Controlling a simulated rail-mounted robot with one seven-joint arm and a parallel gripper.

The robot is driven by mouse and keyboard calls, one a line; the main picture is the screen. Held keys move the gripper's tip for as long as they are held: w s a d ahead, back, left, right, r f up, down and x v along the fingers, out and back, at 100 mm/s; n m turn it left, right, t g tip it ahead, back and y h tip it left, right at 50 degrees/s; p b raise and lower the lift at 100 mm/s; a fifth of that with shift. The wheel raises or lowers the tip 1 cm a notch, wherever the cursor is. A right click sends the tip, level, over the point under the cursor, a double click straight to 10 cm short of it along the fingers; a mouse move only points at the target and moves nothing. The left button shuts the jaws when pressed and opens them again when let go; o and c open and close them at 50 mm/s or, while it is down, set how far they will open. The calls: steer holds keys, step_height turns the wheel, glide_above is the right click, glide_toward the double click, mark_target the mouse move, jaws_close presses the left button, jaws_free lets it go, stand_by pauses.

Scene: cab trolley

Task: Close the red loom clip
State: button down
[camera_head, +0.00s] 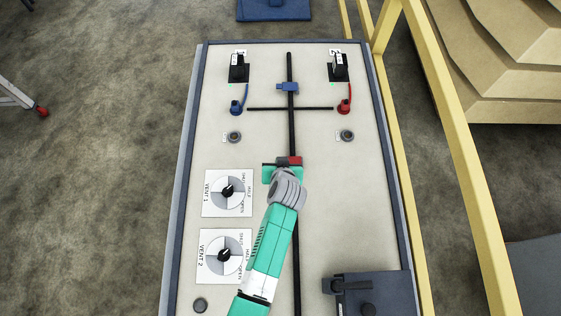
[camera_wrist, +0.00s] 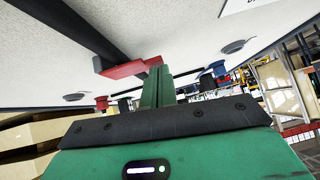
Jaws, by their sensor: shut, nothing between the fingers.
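The red loom clip (camera_head: 291,160) sits on the black cable loom (camera_head: 291,130) that runs down the middle of the pale panel. In the wrist view the clip (camera_wrist: 125,69) shows as a flat red bar across the dark loom. My gripper (camera_head: 277,168) is at the clip, just on its near side in the head view. Its green fingers (camera_wrist: 155,88) are shut together with nothing between them. The fingertips are at the red bar's right end in the wrist view; I cannot tell whether they touch it. Whether the clip's latch is open is too small to tell.
A blue clip (camera_head: 288,87) sits farther up the loom. Blue (camera_head: 236,107) and red (camera_head: 344,106) connectors stand on either side. Two vent dials (camera_head: 227,192) lie left of my arm. A dark box (camera_head: 373,294) stands at the lower right. A yellow rail (camera_head: 450,110) runs along the right.

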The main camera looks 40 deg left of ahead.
steer(key=shift+w+d+r, duration=0.15)
steer(key=shift+w+d, duration=0.3)
steer(key=shift+d, duration=0.2)
step_height(320, 180, up, 6)
steer(key=p, duration=0.5)
steer(key=s+f+v, duration=0.1)
steer(key=v, duration=0.7)
steer(key=shift+s+d+r, duration=0.2)
steer(key=shift+s, duration=0.05)
